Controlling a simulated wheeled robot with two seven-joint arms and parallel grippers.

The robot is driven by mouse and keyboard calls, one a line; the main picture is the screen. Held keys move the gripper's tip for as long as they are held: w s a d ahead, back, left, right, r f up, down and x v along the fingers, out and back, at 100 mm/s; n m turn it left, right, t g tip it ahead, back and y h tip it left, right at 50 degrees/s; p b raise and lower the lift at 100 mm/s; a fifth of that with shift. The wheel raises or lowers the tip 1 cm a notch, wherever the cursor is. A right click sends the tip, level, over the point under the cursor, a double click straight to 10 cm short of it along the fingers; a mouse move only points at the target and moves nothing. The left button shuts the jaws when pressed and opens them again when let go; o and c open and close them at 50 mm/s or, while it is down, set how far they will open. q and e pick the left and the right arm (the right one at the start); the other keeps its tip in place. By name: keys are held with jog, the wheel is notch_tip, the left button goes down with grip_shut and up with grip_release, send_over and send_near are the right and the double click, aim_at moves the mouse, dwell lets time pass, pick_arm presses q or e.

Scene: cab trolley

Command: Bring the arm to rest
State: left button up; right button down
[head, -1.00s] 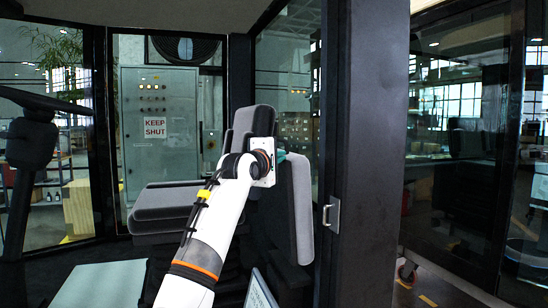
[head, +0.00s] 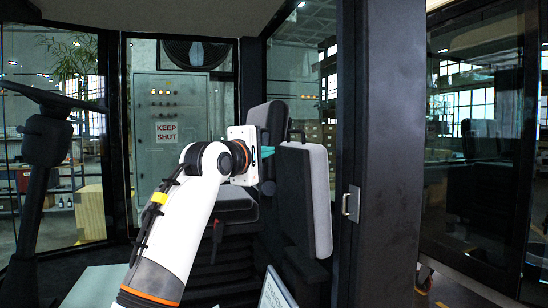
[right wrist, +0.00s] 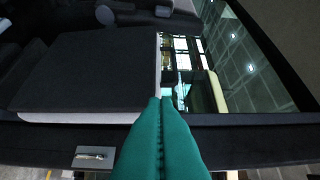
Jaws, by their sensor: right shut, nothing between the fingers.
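My right arm reaches up from the bottom left of the head view. Its gripper (head: 267,152) is mostly hidden behind the white wrist plate; only a bit of teal finger shows, in front of the seat. In the right wrist view the two teal fingers (right wrist: 160,135) lie together with nothing between them. The fingers point toward a dark padded panel with a light edge (right wrist: 90,72), and I cannot tell whether they touch it. My left gripper is not in view.
The cab seat (head: 232,205) stands behind my arm, with a grey padded side panel (head: 318,190) right of my wrist. A dark door pillar (head: 392,150) with a metal latch (head: 351,204) is further right. A steering wheel (head: 50,98) is at the left. A grey cabinet (head: 190,95) stands beyond the glass.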

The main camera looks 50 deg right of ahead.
jog(key=shift+a, duration=0.5)
jog(key=shift+w+a+f, duration=0.1)
jog(key=shift+w, duration=0.05)
